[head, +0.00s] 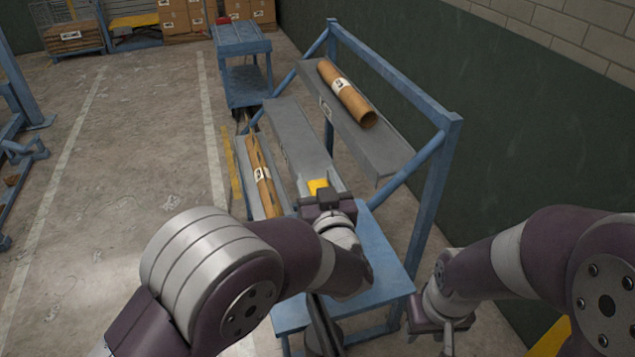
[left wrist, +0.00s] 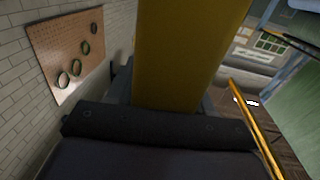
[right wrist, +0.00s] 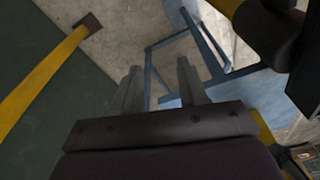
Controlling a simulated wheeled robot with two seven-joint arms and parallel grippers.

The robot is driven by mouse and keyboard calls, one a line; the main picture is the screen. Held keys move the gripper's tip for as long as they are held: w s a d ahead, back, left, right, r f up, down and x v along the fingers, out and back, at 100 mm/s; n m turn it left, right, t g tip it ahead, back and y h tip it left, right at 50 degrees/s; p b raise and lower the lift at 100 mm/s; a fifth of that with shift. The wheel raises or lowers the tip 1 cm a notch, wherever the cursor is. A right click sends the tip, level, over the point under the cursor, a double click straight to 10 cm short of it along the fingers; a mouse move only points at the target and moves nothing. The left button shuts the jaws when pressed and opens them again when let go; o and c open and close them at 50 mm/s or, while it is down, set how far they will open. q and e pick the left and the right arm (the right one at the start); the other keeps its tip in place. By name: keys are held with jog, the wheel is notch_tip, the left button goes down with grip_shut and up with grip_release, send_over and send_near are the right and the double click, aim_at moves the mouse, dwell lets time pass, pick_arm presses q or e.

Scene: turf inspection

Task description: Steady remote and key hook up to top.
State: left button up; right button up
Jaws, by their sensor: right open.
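My left gripper (head: 322,193) is above the near end of the blue rack's grey shelves. A plain yellow block (head: 317,185) shows at its fingertips. In the left wrist view the yellow block (left wrist: 190,50) fills the space between the fingers, which appear shut on it; its far end is out of frame. I cannot tell whether it is the remote. I cannot make out a key hook. My right gripper (head: 440,325) is low at the rack's right side. In the right wrist view its fingers (right wrist: 160,80) are apart with nothing between them.
The blue rack (head: 437,190) has sloping grey shelves holding cardboard tubes (head: 347,92) (head: 262,178). A blue table (head: 375,265) stands below my left forearm. A dark green wall (head: 540,130) is close on the right. Floor at the left is mostly clear. A pegboard with rings (left wrist: 72,50) hangs on a wall.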

dwell(0.4)
grip_shut()
dwell(1.6)
